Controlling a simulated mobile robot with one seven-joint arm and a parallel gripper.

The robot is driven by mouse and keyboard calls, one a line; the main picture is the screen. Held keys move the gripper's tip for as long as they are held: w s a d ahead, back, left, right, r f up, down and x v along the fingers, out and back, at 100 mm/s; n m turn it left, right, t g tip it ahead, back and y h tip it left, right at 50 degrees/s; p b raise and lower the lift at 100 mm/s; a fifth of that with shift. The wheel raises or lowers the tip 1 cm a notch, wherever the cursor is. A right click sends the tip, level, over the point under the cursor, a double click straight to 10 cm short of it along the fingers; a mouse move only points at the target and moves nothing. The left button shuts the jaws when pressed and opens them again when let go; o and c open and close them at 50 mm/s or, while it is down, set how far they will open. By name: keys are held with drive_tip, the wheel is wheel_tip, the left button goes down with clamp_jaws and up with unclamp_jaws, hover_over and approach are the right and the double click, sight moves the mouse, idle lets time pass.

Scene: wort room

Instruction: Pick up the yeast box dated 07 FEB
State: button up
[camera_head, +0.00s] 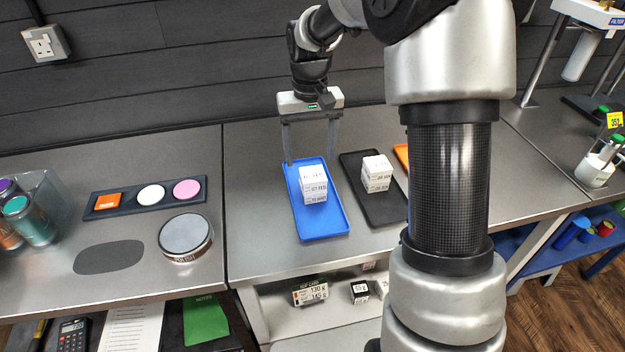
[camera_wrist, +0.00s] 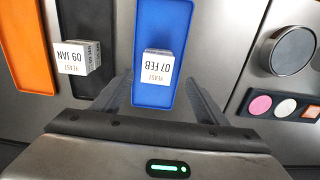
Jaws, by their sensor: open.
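The white yeast box dated 07 FEB (camera_head: 314,181) is on the blue tray (camera_head: 334,226), and its top label also reads 07 FEB in the wrist view (camera_wrist: 158,66). It seems to sit on top of another white box (camera_head: 317,199), whose label is too small to read surely. My gripper (camera_head: 310,159) is open and empty, above and behind the box at the tray's far end. In the wrist view its fingers (camera_wrist: 159,77) reach out to the left and right of the box, and no contact shows.
Right of the blue tray, a black tray (camera_head: 391,211) holds white yeast boxes (camera_head: 377,173), the top one dated 09 JAN (camera_wrist: 76,57). An orange tray (camera_wrist: 22,45) lies beyond. A wall stands behind.

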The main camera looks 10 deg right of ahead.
sight(313, 173)
drive_tip(key=f, duration=0.7)
drive_tip(key=shift+d+f, duration=0.2)
drive_tip(key=shift+d, duration=0.05)
drive_tip(key=shift+c, duration=0.2)
drive_tip(key=c, duration=1.1)
